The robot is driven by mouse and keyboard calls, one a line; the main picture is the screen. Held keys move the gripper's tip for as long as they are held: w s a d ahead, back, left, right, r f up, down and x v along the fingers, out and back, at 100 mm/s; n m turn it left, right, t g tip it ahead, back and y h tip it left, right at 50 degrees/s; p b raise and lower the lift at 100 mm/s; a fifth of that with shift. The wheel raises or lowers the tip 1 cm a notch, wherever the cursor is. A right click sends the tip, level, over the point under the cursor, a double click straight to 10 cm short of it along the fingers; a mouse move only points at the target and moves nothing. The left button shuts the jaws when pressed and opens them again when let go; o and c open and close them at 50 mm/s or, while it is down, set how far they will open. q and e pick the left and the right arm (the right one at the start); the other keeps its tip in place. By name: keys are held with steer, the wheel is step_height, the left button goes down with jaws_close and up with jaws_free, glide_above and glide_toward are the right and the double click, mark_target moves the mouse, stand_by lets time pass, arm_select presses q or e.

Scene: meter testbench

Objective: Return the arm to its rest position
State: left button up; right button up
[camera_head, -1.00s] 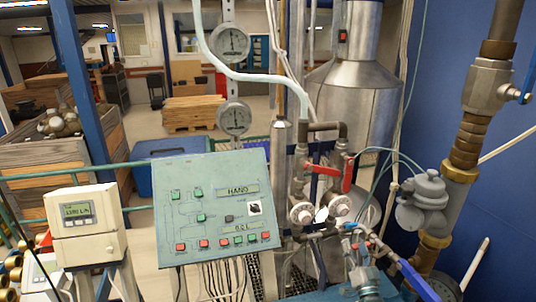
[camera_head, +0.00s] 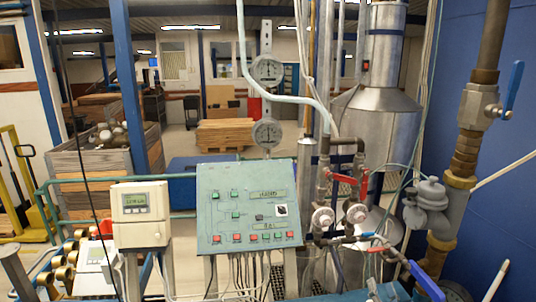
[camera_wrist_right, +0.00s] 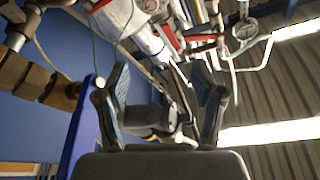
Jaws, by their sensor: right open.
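My right gripper (camera_wrist_right: 158,72) shows in the right wrist view, its two dark fingers spread apart with nothing clearly held between them. A dark and grey fitting shows in the gap between the fingers, and I cannot tell its distance. In the head view I cannot make out the right gripper clearly against the teal and blue parts at the bottom edge. My left gripper is not in view. The green control panel (camera_head: 209,212) stands upright in the middle of the head view, with a white meter box (camera_head: 141,215) to its left.
Pipes with red-handled valves (camera_head: 346,180) and two round gauges (camera_head: 267,70) rise behind and right of the panel. A thick brown pipe (camera_head: 466,150) runs along the blue wall at right. A blue lever (camera_head: 427,282) sticks up at the bottom. A yellow pallet truck (camera_head: 40,200) stands far left.

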steer(key=s+a+f+n+g+y, duration=0.15)
steer(key=s+a+f+g, duration=0.35)
steer(key=f, duration=0.5)
steer(key=s+a+f+n+g, duration=0.3)
steer(key=s+a+f, duration=0.3)
steer(key=f, duration=0.5)
steer(key=s+a+f+n+g, duration=0.1)
steer(key=s+f+g, duration=0.2)
steer(key=s, duration=0.6)
steer(key=s+a+f+n+g, duration=0.1)
steer(key=s+f+g, duration=0.2)
steer(key=s, duration=0.7)
steer(key=s+a+f+n+g, duration=0.1)
steer(key=s+f+g, duration=0.25)
steer(key=s, duration=0.55)
steer(key=s+f+g, duration=0.1)
steer(key=s+f, duration=0.1)
steer(key=f, duration=1.3)
steer(key=s+f+g, duration=0.1)
steer(key=s+f, duration=0.1)
steer(key=f, duration=1.2)
steer(key=s+d+f+h+b, duration=0.1)
steer(key=s+d+f, duration=0.2)
steer(key=s+f, duration=1.1)
steer(key=shift+s+d+g, duration=0.2)
steer(key=shift+s+g, duration=0.25)
steer(key=shift+s, duration=0.5)
steer(key=shift+f+n, duration=0.1)
steer(key=shift+n, duration=0.15)
